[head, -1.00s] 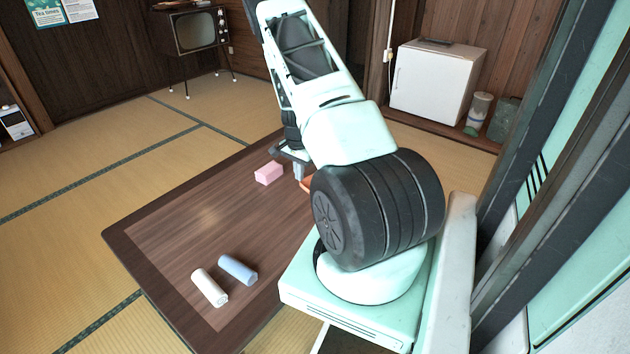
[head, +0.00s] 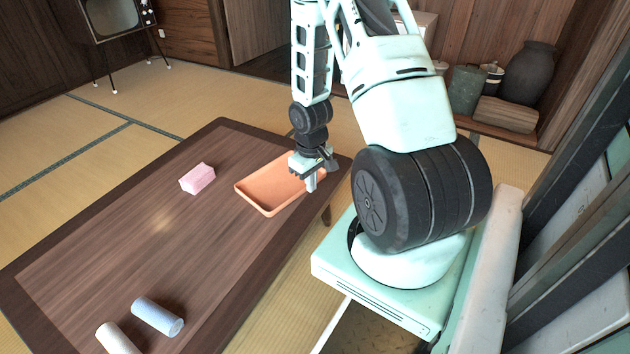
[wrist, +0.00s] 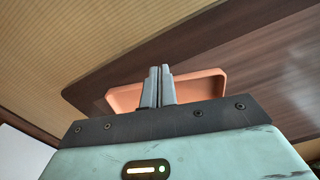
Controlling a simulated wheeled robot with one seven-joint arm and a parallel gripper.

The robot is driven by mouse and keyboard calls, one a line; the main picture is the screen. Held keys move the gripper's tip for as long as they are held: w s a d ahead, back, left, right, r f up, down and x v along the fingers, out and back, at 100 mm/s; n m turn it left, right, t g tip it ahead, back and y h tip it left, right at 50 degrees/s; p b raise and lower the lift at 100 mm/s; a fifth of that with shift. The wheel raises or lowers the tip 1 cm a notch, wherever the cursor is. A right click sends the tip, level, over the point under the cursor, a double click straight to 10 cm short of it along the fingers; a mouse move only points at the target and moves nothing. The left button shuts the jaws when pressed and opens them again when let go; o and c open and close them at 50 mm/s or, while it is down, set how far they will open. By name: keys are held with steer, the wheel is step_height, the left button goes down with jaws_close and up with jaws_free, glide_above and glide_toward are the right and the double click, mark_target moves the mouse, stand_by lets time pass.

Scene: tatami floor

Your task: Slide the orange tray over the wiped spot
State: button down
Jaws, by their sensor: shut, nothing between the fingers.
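The orange tray (head: 262,205) lies on the low dark wooden table (head: 120,238), near its right edge. My gripper (head: 311,188) is at the tray's right side with fingers pointing down; they are shut and empty. In the wrist view the fingers (wrist: 158,72) overlap the tray (wrist: 205,84), and I cannot tell whether they touch it. The gripper hides part of the tray's right end. A faint pale patch (head: 163,220) shows on the tabletop left of the tray; I cannot tell whether it is the wiped spot or a reflection.
A pink block (head: 198,178) sits on the table left of the tray. A blue roll (head: 158,316) and a white roll (head: 117,339) lie at the near end. The tabletop between tray and rolls is clear. A television (head: 112,18) stands far back.

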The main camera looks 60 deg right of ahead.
mark_target(293, 194)
step_height(293, 194, down, 8)
steer(key=b, duration=0.3)
steer(key=shift+r+b, duration=0.1)
steer(key=shift+b, duration=0.2)
steer(key=w, duration=0.2)
steer(key=shift+w+d+r+b, duration=0.2)
steer(key=shift+w+d+b, duration=0.1)
steer(key=shift+b, duration=0.1)
steer(key=shift+w+r, duration=0.2)
steer(key=shift+w, duration=0.5)
steer(key=shift+w, duration=0.1)
steer(key=shift+w+d+r+p, duration=0.1)
steer(key=shift+w+p, duration=0.3)
steer(key=shift+w, duration=0.15)
steer(key=shift+w+d+r+p, duration=0.1)
steer(key=shift+w+p, duration=0.3)
steer(key=shift+w, duration=0.1)
steer(key=shift+w+d+f, duration=0.1)
steer(key=shift+w+f, duration=0.1)
steer(key=shift+w, duration=0.35)
steer(key=shift+s, duration=0.1)
